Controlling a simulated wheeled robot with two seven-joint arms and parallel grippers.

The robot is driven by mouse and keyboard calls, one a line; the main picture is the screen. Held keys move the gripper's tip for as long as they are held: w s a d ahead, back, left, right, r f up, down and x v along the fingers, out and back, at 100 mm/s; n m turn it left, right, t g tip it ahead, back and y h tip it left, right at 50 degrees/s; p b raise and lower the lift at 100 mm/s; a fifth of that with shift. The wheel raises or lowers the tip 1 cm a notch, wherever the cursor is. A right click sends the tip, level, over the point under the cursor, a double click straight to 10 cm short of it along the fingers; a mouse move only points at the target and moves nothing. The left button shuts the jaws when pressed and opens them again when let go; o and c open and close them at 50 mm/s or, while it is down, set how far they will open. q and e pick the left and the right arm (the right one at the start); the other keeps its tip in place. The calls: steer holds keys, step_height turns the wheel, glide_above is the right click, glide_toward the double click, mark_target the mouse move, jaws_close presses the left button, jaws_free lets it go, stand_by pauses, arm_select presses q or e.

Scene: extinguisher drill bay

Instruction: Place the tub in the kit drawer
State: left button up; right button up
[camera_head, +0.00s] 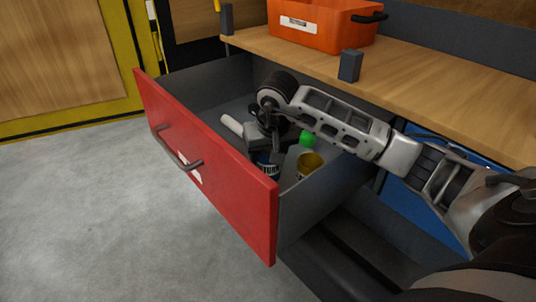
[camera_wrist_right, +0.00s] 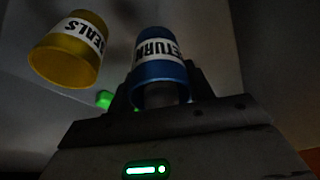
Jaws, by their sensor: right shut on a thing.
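The kit drawer is pulled open, with a red front (camera_head: 207,165) and grey inside walls. My right gripper (camera_head: 264,153) reaches down inside the drawer and is shut on a blue tub (camera_head: 268,171) with a white label. In the right wrist view the blue tub (camera_wrist_right: 160,62) reads "RETURN" and sits between the fingers (camera_wrist_right: 160,95). A yellow tub (camera_head: 310,165) stands in the drawer to its right; the right wrist view shows its "SEALS" label (camera_wrist_right: 72,45). The gripper partly hides the blue tub, and I cannot tell whether its base touches the drawer floor. My left gripper is not in view.
A green item (camera_head: 306,138) and a pale cylinder (camera_head: 232,125) also lie in the drawer. An orange bin (camera_head: 322,25) and a dark block (camera_head: 350,66) stand on the wooden bench top (camera_head: 430,85) above. The grey floor at left is clear.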

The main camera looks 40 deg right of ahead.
steer(key=shift+r, duration=0.15)
steer(key=shift+f+b, duration=0.55)
steer(key=shift+f, duration=0.1)
steer(key=o, duration=1)
steer(key=shift+o, duration=0.2)
steer(key=shift+r, duration=0.1)
steer(key=shift+r+p, duration=0.3)
steer(key=shift+p, duration=0.1)
steer(key=p+v, duration=0.1)
steer(key=v, duration=1.1)
steer(key=shift+r, duration=0.2)
steer(key=shift+a, duration=0.1)
steer(key=shift+p, duration=0.3)
